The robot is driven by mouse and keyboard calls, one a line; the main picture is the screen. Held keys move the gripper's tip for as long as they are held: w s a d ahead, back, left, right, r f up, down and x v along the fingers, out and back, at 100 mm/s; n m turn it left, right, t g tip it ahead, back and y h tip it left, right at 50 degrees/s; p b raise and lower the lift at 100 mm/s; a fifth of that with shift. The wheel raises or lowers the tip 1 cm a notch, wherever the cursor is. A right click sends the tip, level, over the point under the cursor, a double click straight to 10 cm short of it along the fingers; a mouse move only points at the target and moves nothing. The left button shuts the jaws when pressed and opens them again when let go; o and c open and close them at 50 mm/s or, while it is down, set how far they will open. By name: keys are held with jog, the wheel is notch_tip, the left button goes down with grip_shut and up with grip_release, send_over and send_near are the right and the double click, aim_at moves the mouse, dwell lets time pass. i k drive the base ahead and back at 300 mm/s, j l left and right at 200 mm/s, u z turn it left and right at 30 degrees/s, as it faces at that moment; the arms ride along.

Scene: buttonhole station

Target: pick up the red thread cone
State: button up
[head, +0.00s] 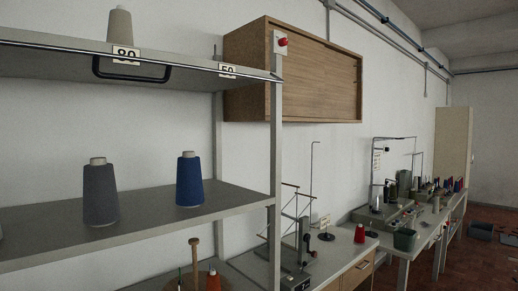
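A small red thread cone (360,234) stands upright on the pale work table at the lower middle right, near the table's front edge. A second red cone-like thing (214,281) shows at the bottom edge of the head view, below the middle shelf, and its lower part is cut off. I cannot tell which one the task means. My gripper is not in view.
A metal rack on the left holds a grey cone (100,194), a blue cone (189,180) and a beige cone (119,25). Its post (276,150) stands before the work table (345,251). A wooden cabinet (290,75) hangs on the wall. Floor shows at right.

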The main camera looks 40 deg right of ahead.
aim_at(359, 237)
jog(key=z, duration=2.05)
jog(key=u, duration=1.4)
jog(key=z, duration=1.4)
jog(key=i+l+u, duration=0.1)
jog(key=i+l, duration=0.3)
jog(key=i, duration=0.1)
